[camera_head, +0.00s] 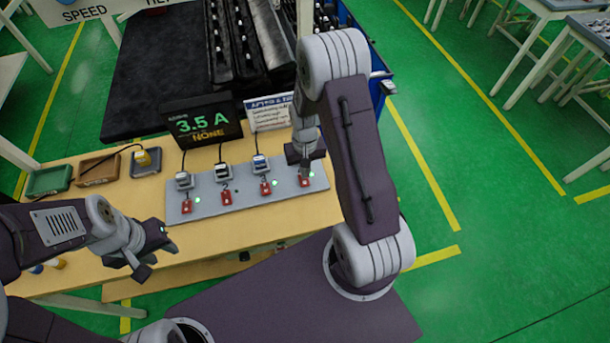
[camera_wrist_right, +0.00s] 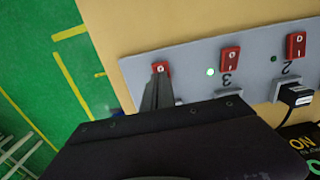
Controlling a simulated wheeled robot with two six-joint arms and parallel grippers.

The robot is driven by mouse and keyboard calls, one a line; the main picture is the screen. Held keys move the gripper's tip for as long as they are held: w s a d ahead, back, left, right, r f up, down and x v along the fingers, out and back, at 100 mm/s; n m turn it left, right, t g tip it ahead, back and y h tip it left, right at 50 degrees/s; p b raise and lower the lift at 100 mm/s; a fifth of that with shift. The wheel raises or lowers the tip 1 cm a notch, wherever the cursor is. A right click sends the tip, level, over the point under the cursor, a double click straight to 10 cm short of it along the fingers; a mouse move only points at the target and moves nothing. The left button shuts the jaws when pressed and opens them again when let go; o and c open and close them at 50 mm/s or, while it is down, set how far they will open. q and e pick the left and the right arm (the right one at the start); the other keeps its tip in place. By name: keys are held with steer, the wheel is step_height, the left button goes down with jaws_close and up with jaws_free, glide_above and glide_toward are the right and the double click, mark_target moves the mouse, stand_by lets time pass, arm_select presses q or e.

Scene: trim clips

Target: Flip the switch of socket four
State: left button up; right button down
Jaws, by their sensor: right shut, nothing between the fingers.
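A grey socket strip (camera_head: 245,203) lies on the wooden bench with a row of red switches. The switch of socket four (camera_head: 305,181) is the rightmost in the head view and the leftmost in the right wrist view (camera_wrist_right: 160,67). My right gripper (camera_head: 305,167) is shut and empty, pointing down with its tips at this switch; they look close to or touching it. The gripper hides socket four. My left gripper (camera_head: 152,250) is open and empty in front of the strip's left end, apart from it.
Plugs with cables sit at the other sockets, such as a blue-topped one (camera_head: 260,163). The switch of socket three (camera_head: 265,187) has a lit green light beside it. A display (camera_head: 202,124) reads 3.5 A and NONE. Small trays (camera_head: 98,170) stand at the left.

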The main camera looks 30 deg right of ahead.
mark_target(305, 182)
steer(key=shift+f+p, duration=0.3)
steer(key=shift+f, duration=1.65)
arm_select(q)
steer(key=shift+r, duration=0.45)
steer(key=shift+f, duration=0.1)
